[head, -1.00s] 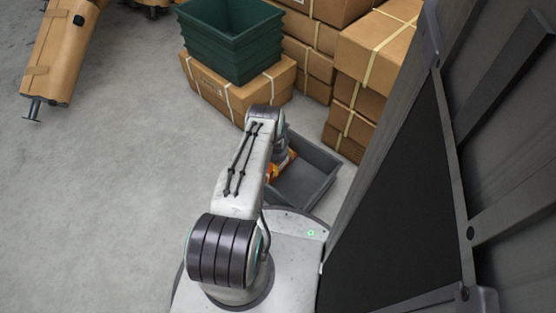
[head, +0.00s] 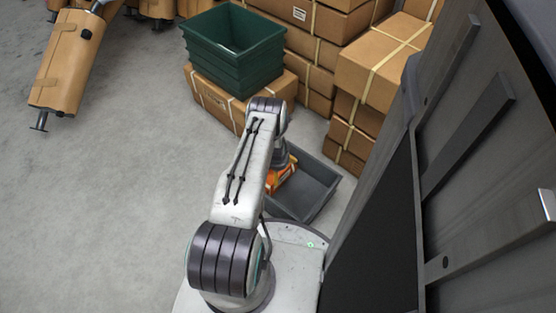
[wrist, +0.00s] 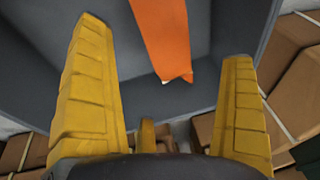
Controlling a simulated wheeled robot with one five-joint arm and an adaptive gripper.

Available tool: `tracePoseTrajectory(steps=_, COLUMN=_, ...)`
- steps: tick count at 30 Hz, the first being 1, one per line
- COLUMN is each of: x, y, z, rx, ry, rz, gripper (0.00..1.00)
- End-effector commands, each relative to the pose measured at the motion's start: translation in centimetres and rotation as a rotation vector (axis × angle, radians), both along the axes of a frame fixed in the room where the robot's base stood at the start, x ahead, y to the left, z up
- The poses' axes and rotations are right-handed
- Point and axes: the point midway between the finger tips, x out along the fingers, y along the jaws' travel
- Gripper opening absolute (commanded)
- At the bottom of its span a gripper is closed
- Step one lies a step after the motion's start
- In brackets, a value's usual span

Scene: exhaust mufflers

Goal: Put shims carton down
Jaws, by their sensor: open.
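The shims carton (wrist: 164,38) shows in the wrist view as a narrow orange shape against the grey tray (wrist: 215,50). My gripper (wrist: 162,42) is open, with one yellow finger on each side of the carton and visible gaps between. In the head view the orange carton (head: 280,181) is at the left side of the grey tray (head: 320,186), under my wrist. My arm hides part of it. I cannot tell exactly how it rests in the tray.
A green crate (head: 235,75) stands on a strapped brown box (head: 212,98) behind the tray. Stacked cartons (head: 385,55) are at the back right. A dark grey panel (head: 370,230) rises close on the right. A brown muffler (head: 66,68) is at the far left. Floor on the left is clear.

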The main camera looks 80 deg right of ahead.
Motion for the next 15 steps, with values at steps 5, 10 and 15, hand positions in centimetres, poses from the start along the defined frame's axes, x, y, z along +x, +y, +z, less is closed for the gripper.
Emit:
tracePoseTrajectory(steps=5, x=0.0, y=0.7, z=2.9, rx=0.000, ry=0.000, rz=0.000, gripper=0.99)
tracePoseTrajectory(steps=10, x=0.0, y=1.1, z=4.1, rx=0.000, ry=0.000, rz=0.000, gripper=0.99)
tracePoseTrajectory(steps=15, x=0.0, y=1.3, z=4.6, rx=0.000, ry=0.000, rz=0.000, gripper=0.99)
